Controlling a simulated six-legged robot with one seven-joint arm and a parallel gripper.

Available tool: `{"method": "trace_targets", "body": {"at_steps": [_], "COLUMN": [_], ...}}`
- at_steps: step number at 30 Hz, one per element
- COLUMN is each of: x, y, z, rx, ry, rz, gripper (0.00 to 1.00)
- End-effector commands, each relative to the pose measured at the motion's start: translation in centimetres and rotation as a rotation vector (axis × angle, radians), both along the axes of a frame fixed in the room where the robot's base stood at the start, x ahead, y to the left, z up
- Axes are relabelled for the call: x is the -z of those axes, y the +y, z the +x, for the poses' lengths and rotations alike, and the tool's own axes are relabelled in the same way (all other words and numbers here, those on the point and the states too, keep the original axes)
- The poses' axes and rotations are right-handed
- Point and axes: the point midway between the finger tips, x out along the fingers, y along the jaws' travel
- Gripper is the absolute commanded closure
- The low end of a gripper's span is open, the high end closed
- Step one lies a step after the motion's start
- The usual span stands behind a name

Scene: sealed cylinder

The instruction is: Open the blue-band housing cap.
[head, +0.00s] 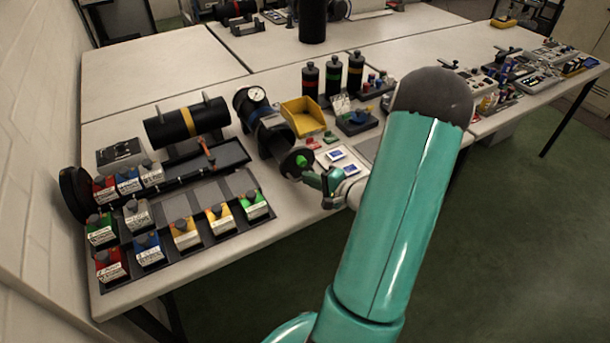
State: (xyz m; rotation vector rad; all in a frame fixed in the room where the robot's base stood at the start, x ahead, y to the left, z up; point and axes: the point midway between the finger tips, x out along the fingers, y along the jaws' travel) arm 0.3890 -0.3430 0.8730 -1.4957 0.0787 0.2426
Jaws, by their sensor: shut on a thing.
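The blue-band housing (270,139) is a dark cylinder lying on the table, with a round white gauge at its far end. Its dark round cap (291,166) is at the near end, with a bright green spot on its face. My gripper (311,177) is at the right lower side of the cap and is shut on it; the exact contact is small and partly hidden by my gripper. From this view I cannot tell whether there is a gap between cap and housing.
A yellow bin (304,117) stands behind the housing, and a yellow-band cylinder (188,123) lies to its left. Several labelled boxes (185,234) fill trays at the front left. White-and-blue cards (342,160) lie right of the cap. My arm covers the right middle of the table.

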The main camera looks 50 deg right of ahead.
Motion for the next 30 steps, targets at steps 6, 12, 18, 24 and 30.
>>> {"method": "trace_targets", "body": {"at_steps": [6,12,18,24,30], "x": [0.0,0.0,0.0,0.0,0.0], "y": [1.2,1.9,2.1,2.2,2.1], "z": [-3.6,-5.5,-6.1,-6.1,-6.1], "rx": [-0.003,-0.004,-0.003,-0.002,-0.001], "ry": [0.0,0.0,0.0,0.0,0.0], "rz": [0.003,0.003,0.002,0.001,0.001], "gripper": [1.0,1.0,1.0,1.0,0.68]}}
